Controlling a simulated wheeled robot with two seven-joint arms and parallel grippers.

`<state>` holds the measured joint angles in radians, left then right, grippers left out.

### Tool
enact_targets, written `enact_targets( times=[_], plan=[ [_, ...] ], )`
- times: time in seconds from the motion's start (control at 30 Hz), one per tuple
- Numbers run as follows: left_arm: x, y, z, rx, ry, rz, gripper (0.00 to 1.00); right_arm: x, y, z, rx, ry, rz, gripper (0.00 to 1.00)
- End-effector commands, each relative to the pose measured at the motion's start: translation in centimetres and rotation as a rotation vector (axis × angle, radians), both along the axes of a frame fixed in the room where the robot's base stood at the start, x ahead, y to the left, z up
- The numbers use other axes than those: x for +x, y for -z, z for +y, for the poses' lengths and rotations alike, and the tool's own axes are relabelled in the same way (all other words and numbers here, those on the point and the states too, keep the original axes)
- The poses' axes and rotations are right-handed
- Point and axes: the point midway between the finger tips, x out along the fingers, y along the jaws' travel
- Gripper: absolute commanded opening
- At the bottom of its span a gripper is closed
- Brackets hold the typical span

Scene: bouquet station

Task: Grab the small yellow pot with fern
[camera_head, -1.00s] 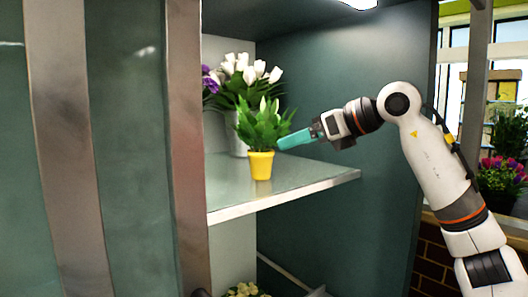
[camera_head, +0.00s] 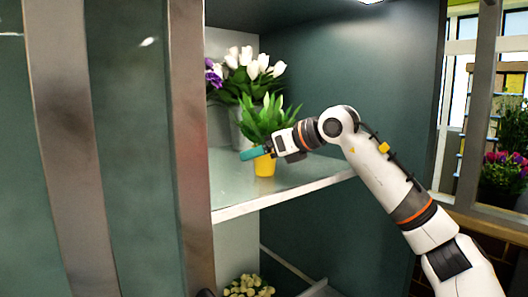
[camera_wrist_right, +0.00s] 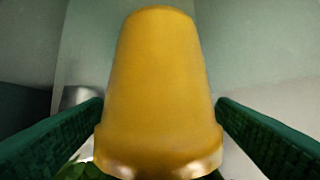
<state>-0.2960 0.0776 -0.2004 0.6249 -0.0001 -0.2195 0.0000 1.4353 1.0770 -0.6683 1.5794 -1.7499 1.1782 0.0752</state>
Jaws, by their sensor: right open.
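The small yellow pot (camera_head: 265,167) with a leafy green plant (camera_head: 266,118) stands upright near the front of the shelf (camera_head: 300,187). My right gripper (camera_head: 253,153) is at the pot's upper part and hides some of it. In the right wrist view the pot (camera_wrist_right: 160,85) fills the middle, between the two green fingers of my right gripper (camera_wrist_right: 160,135). The fingers are open, with a narrow gap on each side of the pot. Some leaves (camera_wrist_right: 80,170) show at the bottom edge. My left gripper is not in view.
A grey vase (camera_head: 238,125) with white tulips (camera_head: 250,62) and purple flowers stands behind the pot. A metal post (camera_head: 188,150) borders the shelf on the left. Pale flowers (camera_head: 248,287) are below. The shelf's right part is clear.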

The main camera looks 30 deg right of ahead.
Motion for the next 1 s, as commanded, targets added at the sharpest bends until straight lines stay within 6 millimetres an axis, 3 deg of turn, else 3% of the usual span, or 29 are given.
enact_targets(
  times=[0.23, 0.6, 0.87, 1.0],
  plan=[
    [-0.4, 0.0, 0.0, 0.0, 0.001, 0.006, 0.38, 0.1, 0.1, 0.0, 0.0, 0.001, 0.0, 0.78],
    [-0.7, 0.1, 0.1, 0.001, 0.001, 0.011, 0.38, 0.1, 0.1, 0.0, -0.001, 0.001, -0.001, 0.18],
    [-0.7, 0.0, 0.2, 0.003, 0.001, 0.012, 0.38, 0.1, -0.4, 0.0, 0.001, 0.001, -0.006, 0.18],
    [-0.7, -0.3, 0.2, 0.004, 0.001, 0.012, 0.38, 0.1, -2.4, 0.1, 0.002, 0.0, -0.01, 0.18]
  ],
)
